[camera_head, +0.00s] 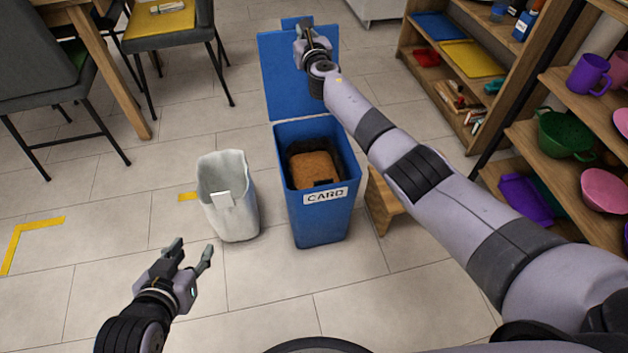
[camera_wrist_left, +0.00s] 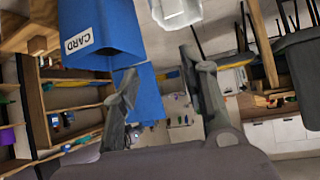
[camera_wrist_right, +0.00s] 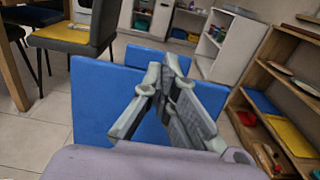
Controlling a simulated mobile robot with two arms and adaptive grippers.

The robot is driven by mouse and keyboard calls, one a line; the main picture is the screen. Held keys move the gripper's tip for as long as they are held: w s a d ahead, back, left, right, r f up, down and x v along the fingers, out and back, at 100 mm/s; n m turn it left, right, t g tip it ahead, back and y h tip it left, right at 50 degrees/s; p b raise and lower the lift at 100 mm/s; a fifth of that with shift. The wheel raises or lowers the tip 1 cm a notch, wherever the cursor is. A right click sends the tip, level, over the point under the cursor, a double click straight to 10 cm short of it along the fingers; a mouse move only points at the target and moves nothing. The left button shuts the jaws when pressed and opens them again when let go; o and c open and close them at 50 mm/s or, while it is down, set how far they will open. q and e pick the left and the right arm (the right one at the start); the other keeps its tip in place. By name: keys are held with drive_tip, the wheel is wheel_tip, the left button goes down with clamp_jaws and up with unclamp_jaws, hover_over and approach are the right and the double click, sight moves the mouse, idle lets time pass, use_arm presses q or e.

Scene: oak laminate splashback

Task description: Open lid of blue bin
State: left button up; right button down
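The blue bin (camera_head: 325,222) labelled CARD stands upright on the floor with its mouth uncovered and brown card inside. Its blue lid (camera_head: 285,85) is swung up and back behind the mouth. The bin also shows in the left wrist view (camera_wrist_left: 105,22). My right gripper (camera_head: 308,35) is over the upper part of the lid. In the right wrist view the lid (camera_wrist_right: 98,100) fills the area behind its closed fingers (camera_wrist_right: 168,68); whether they touch it is unclear. My left gripper (camera_head: 192,250) is open and empty, low in front of the white bin.
A white open bin (camera_head: 243,208) stands just left of the blue bin. A small wooden stool (camera_head: 384,200) is close on its right. Shelves with dishes (camera_head: 570,150) line the right side. Chairs (camera_head: 165,35) and a table (camera_head: 105,60) are at the left. The front floor is clear.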

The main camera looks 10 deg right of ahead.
use_arm(q)
drive_tip(key=s+a+f+g+y+p, duration=0.1)
drive_tip(key=s+a+f+g, duration=0.1)
drive_tip(key=s+f+g, duration=0.3)
drive_tip(key=s+a+g+y+p, duration=0.1)
drive_tip(key=s+a+g+p, duration=0.1)
drive_tip(key=s, duration=0.5)
wheel_tip(320, 180, down, 16)
drive_tip(key=r+g+p, duration=0.1)
drive_tip(key=p, duration=0.6)
drive_tip(key=s+f+g+p, duration=0.1)
drive_tip(key=s+f+p, duration=0.2)
drive_tip(key=s+f, duration=0.6)
drive_tip(key=shift+s+a+f, duration=0.3)
drive_tip(key=shift+a+f, duration=0.1)
drive_tip(key=shift+f, duration=0.75)
use_arm(e)
drive_tip(key=s+r, duration=0.2)
drive_tip(key=s, duration=0.9)
drive_tip(key=shift+s+d+r, duration=0.2)
drive_tip(key=shift+s, duration=0.15)
use_arm(q)
drive_tip(key=shift+w, duration=0.15)
